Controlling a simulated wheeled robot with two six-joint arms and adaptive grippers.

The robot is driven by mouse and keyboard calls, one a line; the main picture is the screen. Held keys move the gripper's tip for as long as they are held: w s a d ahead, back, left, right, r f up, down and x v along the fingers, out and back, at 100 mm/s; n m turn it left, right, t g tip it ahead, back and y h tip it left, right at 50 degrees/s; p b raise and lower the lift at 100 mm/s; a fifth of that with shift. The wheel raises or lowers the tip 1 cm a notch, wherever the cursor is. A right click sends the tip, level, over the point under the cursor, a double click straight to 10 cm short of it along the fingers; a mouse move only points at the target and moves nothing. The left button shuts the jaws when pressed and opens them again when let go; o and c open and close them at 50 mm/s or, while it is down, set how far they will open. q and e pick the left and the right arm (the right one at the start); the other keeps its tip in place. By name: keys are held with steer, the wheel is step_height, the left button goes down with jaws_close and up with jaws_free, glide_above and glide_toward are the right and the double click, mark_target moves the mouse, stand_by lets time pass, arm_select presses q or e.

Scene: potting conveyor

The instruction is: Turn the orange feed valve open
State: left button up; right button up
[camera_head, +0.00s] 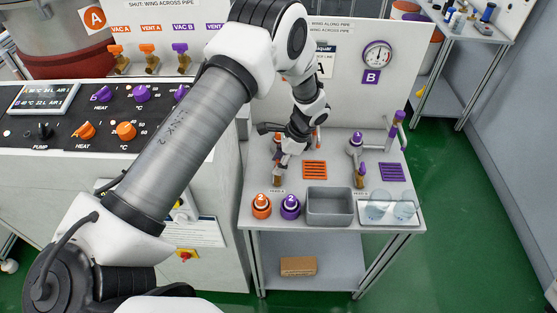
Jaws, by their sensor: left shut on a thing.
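My left arm reaches across the picture from the lower left, and its gripper (281,160) points down at the left side of the small grey table. The gripper is shut on the orange feed valve, whose brass body (277,181) shows just below the fingers. The fingers and wrist hide most of the valve's wing, so I cannot tell its angle. My right gripper is not in view.
A purple-winged valve (360,174) stands to the right on the same table (335,178). Orange (261,207) and purple (290,207) numbered bottles, a grey bin (329,205) and a tray with clear dishes (391,210) line the front. A gauge (377,54) is on the back panel.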

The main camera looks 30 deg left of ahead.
arm_select(q)
steer(key=shift+d+f+m, duration=0.1)
steer(key=shift+m, duration=0.4)
steer(key=o, duration=1.1)
steer(key=shift+o, duration=0.2)
steer(key=v, duration=1.2)
steer(key=shift+d, duration=0.15)
steer(key=shift+s, duration=0.1)
